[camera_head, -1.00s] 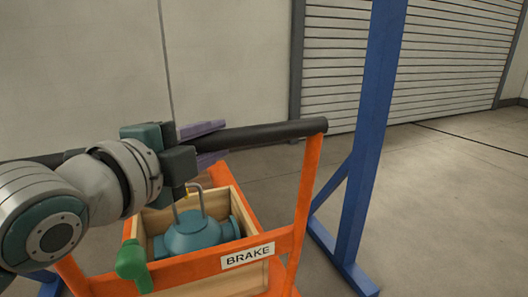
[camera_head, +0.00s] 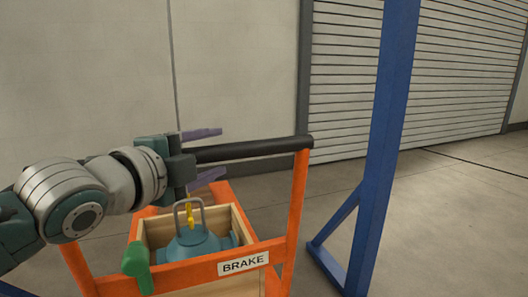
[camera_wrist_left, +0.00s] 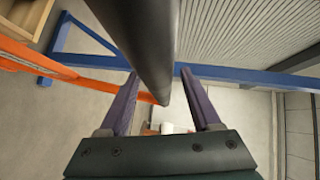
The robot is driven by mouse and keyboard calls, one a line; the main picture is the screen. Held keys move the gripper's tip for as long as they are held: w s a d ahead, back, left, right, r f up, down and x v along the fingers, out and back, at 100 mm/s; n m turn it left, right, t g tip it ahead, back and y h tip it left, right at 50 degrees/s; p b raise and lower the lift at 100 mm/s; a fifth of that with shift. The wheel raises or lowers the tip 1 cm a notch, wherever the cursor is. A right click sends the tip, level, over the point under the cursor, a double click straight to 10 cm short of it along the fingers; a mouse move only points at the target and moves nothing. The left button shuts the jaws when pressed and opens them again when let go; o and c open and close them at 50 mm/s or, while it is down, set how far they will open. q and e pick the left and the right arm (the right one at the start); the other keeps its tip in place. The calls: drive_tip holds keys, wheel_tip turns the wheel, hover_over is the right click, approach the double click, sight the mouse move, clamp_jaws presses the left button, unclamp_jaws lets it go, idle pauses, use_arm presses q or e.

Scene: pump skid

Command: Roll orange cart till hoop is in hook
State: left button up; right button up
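The orange cart (camera_head: 292,218) stands at lower centre in the head view, with a black push bar (camera_head: 255,149) and a BRAKE label. Its wooden crate (camera_head: 240,226) holds a blue pump (camera_head: 190,247) with a grey hoop (camera_head: 188,201) on top. A yellow hook (camera_head: 190,217) shows inside the hoop's outline; whether it passes through, I cannot tell. My left gripper (camera_head: 222,152) is open, its purple fingers apart above and below the bar. The left wrist view shows the bar (camera_wrist_left: 148,45) between the spread fingers, nearer the left one. My right gripper is not in view.
A green brake handle (camera_head: 137,264) is at the cart's near left. A blue frame post (camera_head: 385,140) with a slanted brace stands right of the cart. A wall and a roller shutter (camera_head: 450,75) are behind. The floor (camera_head: 450,230) at right is clear.

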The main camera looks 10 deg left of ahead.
use_arm(q)
drive_tip(key=shift+s, duration=0.1)
drive_tip(key=shift+s+a, duration=0.1)
drive_tip(key=shift+s, duration=0.25)
drive_tip(key=p+v, duration=0.2)
drive_tip(key=v, duration=0.7)
drive_tip(key=s+d+r+n+g+y+p, duration=0.1)
drive_tip(key=s+r+n+g+p, duration=0.3)
drive_tip(key=s+n+p, duration=0.3)
drive_tip(key=s+d+r+n+g+y+p, duration=0.1)
drive_tip(key=s+r+n+g+p, duration=0.25)
drive_tip(key=s+p, duration=0.55)
drive_tip(key=s+d+r+n+g+y+p, duration=0.1)
drive_tip(key=s+r+n+g+p, duration=0.2)
drive_tip(key=s+n+g+p, duration=0.4)
wheel_tip(320, 180, up, 35)
drive_tip(key=t+p, duration=0.2)
drive_tip(key=p, duration=3.4)
drive_tip(key=shift+s+a+r+m, duration=0.2)
drive_tip(key=shift+s+a+m, duration=0.05)
drive_tip(key=shift+m, duration=0.2)
